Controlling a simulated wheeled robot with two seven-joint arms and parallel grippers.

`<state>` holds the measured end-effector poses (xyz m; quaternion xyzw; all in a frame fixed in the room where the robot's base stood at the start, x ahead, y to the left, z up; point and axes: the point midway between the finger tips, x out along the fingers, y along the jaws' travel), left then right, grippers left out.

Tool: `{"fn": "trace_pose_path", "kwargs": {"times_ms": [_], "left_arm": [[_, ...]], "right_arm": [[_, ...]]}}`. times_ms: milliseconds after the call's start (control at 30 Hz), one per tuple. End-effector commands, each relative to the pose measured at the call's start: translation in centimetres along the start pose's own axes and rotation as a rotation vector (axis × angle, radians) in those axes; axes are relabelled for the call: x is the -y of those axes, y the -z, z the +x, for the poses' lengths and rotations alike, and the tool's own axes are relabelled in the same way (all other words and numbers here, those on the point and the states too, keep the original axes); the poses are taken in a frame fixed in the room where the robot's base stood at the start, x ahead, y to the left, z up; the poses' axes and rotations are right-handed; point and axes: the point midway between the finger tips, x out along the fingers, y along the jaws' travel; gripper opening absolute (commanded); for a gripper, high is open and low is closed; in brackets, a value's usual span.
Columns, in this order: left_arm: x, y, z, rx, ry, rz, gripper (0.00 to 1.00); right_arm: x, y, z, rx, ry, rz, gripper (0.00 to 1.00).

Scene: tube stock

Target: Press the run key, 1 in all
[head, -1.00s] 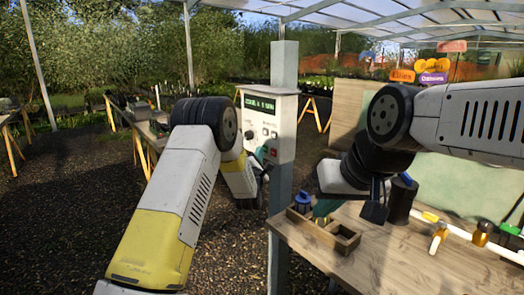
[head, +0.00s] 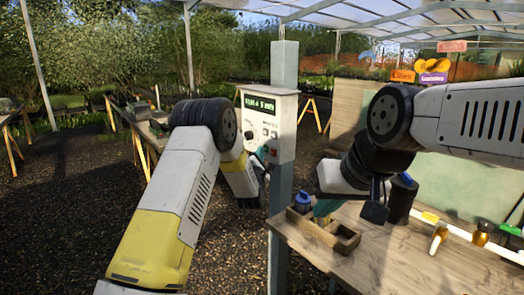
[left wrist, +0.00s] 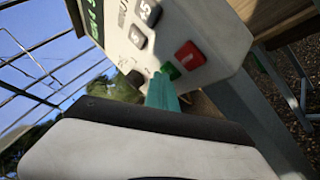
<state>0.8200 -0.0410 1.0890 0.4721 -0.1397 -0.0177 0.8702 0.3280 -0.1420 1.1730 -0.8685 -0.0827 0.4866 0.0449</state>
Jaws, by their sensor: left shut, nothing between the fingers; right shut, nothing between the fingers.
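A pale control box (head: 268,125) with a lit green display (head: 259,104) is fixed to a grey post. In the left wrist view its face shows a green key (left wrist: 171,71), a red key (left wrist: 188,56) and grey keys (left wrist: 138,38). I cannot read a run label; the green key may be it. My left gripper (head: 262,158) is shut and empty at the lower part of the box. Its teal fingertips (left wrist: 161,91) are at the green key and partly cover it; contact is unclear. My right gripper (head: 325,207) is shut and empty above the wooden tray.
A wooden table (head: 395,245) stands at right, with a divided wooden tray (head: 345,243), a blue-capped bottle (head: 302,202), a dark cylinder (head: 401,200) and amber bottles (head: 439,237). The grey post (head: 281,215) stands beside the table. Gravel ground lies open at left.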

Motion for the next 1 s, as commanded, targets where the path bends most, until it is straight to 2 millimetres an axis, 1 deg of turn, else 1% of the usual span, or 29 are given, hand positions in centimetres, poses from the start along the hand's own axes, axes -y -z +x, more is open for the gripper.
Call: {"fn": "trace_pose_path", "kwargs": {"times_ms": [333,667,767,1000], "left_arm": [[-0.8,0.7,-1.0,0.0,-0.001,-0.001,0.0],[-0.8,0.7,-1.1,0.001,0.0,0.0,0.0],[-1.1,1.1,-1.6,-0.001,0.001,0.0,0.0],[-2.4,2.3,-3.2,-0.001,0.001,0.0,0.0]], "right_arm": [[0.0,0.0,0.0,0.0,0.0,0.0,0.0],[0.0,0.0,0.0,0.0,0.0,0.0,0.0],[0.0,0.0,0.0,0.0,0.0,0.0,0.0],[0.0,0.0,0.0,0.0,0.0,0.0,0.0]]}}
